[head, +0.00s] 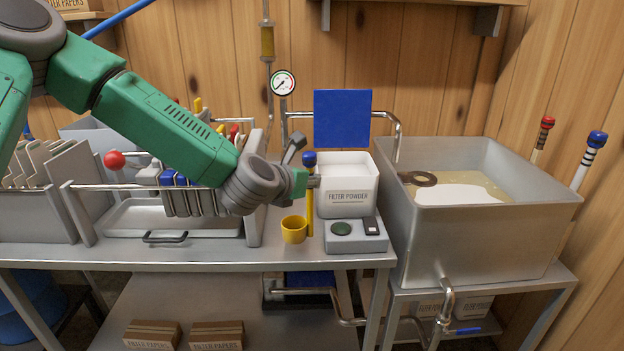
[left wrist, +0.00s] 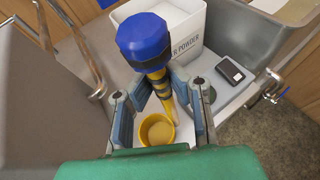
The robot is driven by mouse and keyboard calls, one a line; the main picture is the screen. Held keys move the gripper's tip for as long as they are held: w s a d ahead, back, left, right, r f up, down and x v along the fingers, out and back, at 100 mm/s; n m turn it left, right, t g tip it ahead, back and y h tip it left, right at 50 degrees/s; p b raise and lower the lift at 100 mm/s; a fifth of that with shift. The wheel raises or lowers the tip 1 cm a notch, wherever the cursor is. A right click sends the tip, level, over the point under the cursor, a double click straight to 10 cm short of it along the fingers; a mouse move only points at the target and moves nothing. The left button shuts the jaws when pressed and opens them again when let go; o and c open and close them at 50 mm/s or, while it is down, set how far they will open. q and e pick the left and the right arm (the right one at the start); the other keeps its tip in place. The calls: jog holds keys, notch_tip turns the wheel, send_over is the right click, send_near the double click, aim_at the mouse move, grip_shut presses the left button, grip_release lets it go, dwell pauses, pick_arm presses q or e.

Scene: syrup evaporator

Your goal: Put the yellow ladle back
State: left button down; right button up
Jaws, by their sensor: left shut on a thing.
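The yellow ladle has a blue knob (head: 309,158) on top, a long yellow handle (head: 310,205) and a round yellow cup (head: 293,229). It is upright beside the white filter powder bin (head: 347,183), left of the small grey scale (head: 355,235). My left gripper (head: 306,183) is shut on the ladle's handle below the knob. I cannot tell whether the cup touches the bench. My right gripper is in neither view.
A filter press (head: 190,195) with plates stands left on the steel bench (head: 200,255). A steel tank (head: 480,235) with syrup stands right. A blue panel (head: 342,118) and pipe rise behind the bin. Knobbed handles (head: 590,155) stand at the tank's right.

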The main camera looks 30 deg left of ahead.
pick_arm(q)
jog(key=shift+a+f+b, duration=0.2)
jog(key=shift+f+b, duration=0.15)
jog(key=shift+f, duration=0.15)
jog(key=shift+a+f+b, duration=0.2)
jog(key=shift+f+b, duration=0.1)
jog(key=shift+f, duration=0.15)
jog(key=shift+d, duration=0.15)
jog(key=shift+f+b, duration=0.45)
jog(key=shift+a, duration=0.2)
jog(key=c, duration=1.5)
grip_release()
jog(key=shift+c, duration=0.2)
jog(key=shift+d+r, duration=0.1)
jog(key=shift+d, duration=0.1)
